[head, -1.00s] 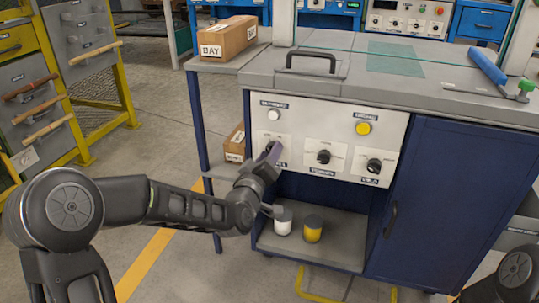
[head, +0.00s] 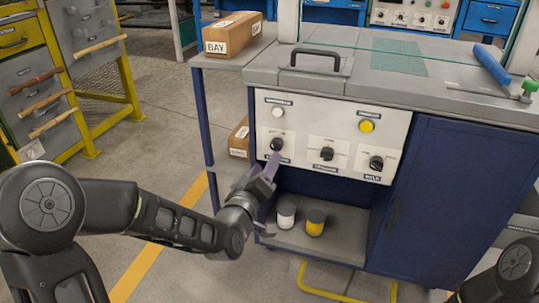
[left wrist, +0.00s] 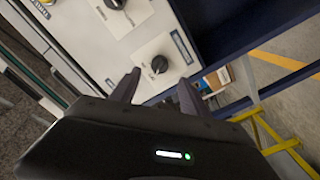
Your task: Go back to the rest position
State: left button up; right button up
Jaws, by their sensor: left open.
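My left gripper (head: 262,178) is open and empty in front of the workbench's control panel (head: 340,125), just below its left black knob (head: 276,144). In the left wrist view, the two fingers (left wrist: 155,95) stand apart, with a black knob (left wrist: 159,64) beyond them and clear of them. Part of my right arm shows at the lower right edge of the head view. Its gripper is out of frame.
A white-bodied can (head: 286,217) and a yellow can (head: 315,223) stand on the lower shelf (head: 338,245), close to my left gripper. A blue cabinet door (head: 445,190) is at right. A BAY box (head: 233,35) sits on the side table.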

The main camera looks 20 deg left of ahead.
pick_arm(q)
jog(key=shift+s, duration=0.3)
